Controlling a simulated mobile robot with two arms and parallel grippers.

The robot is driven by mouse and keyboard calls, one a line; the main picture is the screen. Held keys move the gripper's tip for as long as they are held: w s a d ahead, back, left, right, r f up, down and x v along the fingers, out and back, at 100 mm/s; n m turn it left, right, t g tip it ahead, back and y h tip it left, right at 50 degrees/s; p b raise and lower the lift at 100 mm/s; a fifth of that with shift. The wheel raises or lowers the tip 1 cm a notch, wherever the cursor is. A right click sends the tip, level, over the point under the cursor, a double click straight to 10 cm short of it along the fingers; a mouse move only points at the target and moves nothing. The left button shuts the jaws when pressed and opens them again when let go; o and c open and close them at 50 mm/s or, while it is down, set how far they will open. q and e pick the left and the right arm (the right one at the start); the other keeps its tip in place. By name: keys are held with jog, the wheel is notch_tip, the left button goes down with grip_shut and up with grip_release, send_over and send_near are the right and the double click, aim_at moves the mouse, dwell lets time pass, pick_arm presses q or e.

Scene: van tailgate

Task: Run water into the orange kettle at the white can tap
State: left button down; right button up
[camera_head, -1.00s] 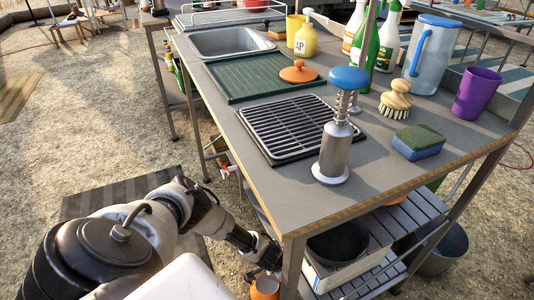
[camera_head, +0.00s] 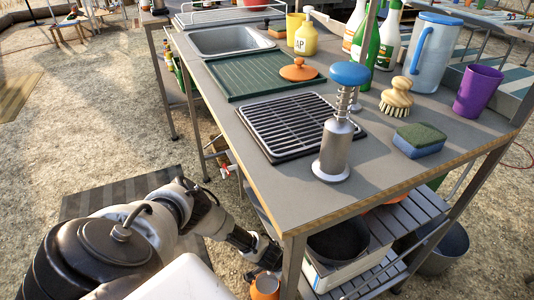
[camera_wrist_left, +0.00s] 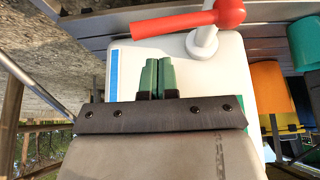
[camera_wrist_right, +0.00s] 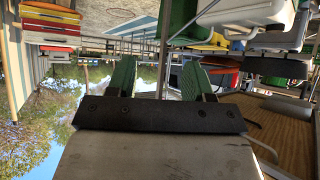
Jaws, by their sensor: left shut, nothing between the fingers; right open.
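The white can (camera_wrist_left: 128,75) fills the middle of the left wrist view, with its white tap and red lever (camera_wrist_left: 175,24) at the top edge. My left gripper (camera_wrist_left: 158,64) is shut and empty, its fingertips in front of the can; contact cannot be told. A red and white tap-like part (camera_head: 227,169) shows beside the table in the head view. An orange vessel (camera_head: 265,288), perhaps the kettle, shows partly at the bottom edge near my left arm's end. An orange lid (camera_head: 298,70) lies on the green drainer. My right gripper (camera_wrist_right: 163,75) is open and empty.
The table (camera_head: 230,120) holds a grill, a pump (camera_head: 335,150), a sponge (camera_head: 419,140), a brush, a purple cup (camera_head: 478,92) and bottles. A slatted shelf (camera_head: 405,215) and a dark pot are underneath. A table leg stands by my left arm's end.

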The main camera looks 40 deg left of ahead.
pick_arm(q)
jog(key=shift+f+b, duration=1.35)
jog(key=shift+f, duration=0.4)
pick_arm(e)
jog(key=w+a+r+t+y, duration=0.2)
jog(key=w+r+t, duration=0.2)
jog(key=r+t, duration=0.3)
jog(key=shift+a+r, duration=0.2)
jog(key=shift+r, duration=0.2)
pick_arm(q)
jog(key=shift+s, duration=0.15)
pick_arm(e)
jog(key=shift+f, duration=0.1)
